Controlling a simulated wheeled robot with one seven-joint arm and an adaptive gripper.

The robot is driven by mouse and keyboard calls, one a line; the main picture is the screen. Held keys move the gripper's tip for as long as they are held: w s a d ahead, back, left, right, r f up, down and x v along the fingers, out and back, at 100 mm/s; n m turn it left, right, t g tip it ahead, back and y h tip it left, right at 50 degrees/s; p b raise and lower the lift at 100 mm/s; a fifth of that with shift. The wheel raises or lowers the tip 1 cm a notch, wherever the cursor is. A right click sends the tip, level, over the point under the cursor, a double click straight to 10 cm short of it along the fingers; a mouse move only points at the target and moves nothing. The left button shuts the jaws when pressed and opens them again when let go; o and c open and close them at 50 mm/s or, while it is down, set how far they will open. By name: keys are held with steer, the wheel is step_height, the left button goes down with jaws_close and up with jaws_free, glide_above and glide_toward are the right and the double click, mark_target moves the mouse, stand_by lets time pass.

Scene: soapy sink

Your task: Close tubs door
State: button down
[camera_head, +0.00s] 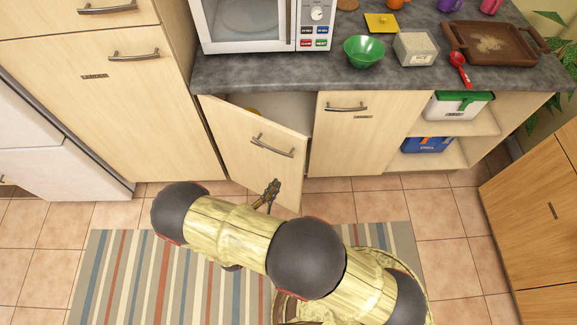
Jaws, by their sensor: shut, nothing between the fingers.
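The tubs door (254,150) is a pale wood cabinet door below the counter, with a metal bar handle (272,146). It stands partly open, swung out from the cabinet, with a dark-white interior (285,108) showing above and behind it. A bit of something yellow shows inside, mostly hidden by the door. My gripper (273,187) is shut and empty. It appears at the lower part of the door, below the handle; I cannot tell whether it touches the door.
The neighbouring cabinet door (362,140) is shut. Open shelves to the right hold a green-lidded tub (458,107) and a blue tub (427,145). The counter (345,77) carries a microwave and a green bowl (364,51). A striped rug (120,270) covers the floor in front.

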steer(key=b+x, duration=0.2)
steer(key=x, duration=0.8)
